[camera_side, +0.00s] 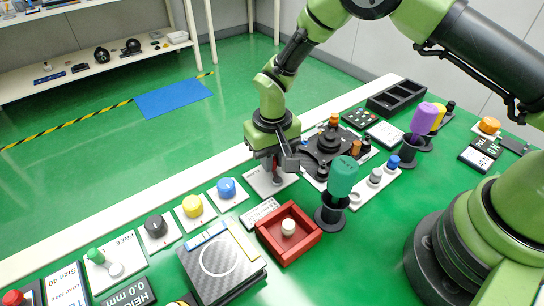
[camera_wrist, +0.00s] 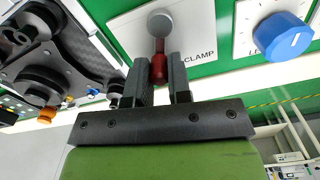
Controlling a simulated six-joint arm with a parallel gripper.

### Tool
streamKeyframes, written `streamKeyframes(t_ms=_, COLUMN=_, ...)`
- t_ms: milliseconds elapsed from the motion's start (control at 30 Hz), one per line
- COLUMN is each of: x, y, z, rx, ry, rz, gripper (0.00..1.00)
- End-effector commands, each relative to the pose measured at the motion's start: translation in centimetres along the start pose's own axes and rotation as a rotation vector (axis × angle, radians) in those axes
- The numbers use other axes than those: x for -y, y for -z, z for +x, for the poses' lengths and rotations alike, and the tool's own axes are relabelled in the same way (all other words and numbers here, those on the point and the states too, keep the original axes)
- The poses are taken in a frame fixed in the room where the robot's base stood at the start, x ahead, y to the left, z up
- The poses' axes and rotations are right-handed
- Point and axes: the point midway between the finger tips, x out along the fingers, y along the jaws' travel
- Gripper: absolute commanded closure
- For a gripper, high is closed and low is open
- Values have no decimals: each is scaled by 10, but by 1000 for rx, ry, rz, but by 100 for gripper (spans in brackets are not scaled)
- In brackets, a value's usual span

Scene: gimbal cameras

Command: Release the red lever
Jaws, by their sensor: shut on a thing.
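The red lever (camera_wrist: 159,66) shows in the wrist view in front of a white plate (camera_wrist: 200,35) lettered "CLAMP", with a grey round pivot (camera_wrist: 160,22) at its far end. My gripper (camera_wrist: 161,72) has its two dark fingers on either side of the red part and is shut on it. In the side view my gripper (camera_side: 277,170) points down over the pale clamp plate (camera_side: 262,184) near the middle of the bench. Only a small bit of red shows between the fingers there, and the rest of the lever is hidden.
A blue knob (camera_side: 227,187) is on the plate to the left. The black gimbal device (camera_side: 328,143) stands close on the right. A red tray (camera_side: 311,240) with a white knob and a teal-handled tool (camera_side: 342,178) in a black holder are in front.

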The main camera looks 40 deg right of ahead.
Motion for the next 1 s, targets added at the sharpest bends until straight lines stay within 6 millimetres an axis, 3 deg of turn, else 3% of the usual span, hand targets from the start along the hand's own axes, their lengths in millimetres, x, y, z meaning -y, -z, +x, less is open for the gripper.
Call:
streamKeyframes(t_ms=200, x=-6, y=-2, z=0, rx=1, ry=-1, rz=151, gripper=100)
streamKeyframes(t_ms=467, x=-6, y=-2, z=-1, rx=2, ry=-1, rz=163, gripper=100)
streamKeyframes(t_ms=500, x=-6, y=-2, z=-1, rx=2, ry=-1, rz=163, gripper=79)
streamKeyframes(t_ms=600, x=-6, y=-2, z=0, rx=2, ry=-1, rz=162, gripper=56)
streamKeyframes(t_ms=867, x=-6, y=-2, z=-1, rx=1, ry=-1, rz=161, gripper=56)
streamKeyframes(t_ms=1000, x=-5, y=-1, z=-11, rx=-2, ry=1, rz=160, gripper=56)
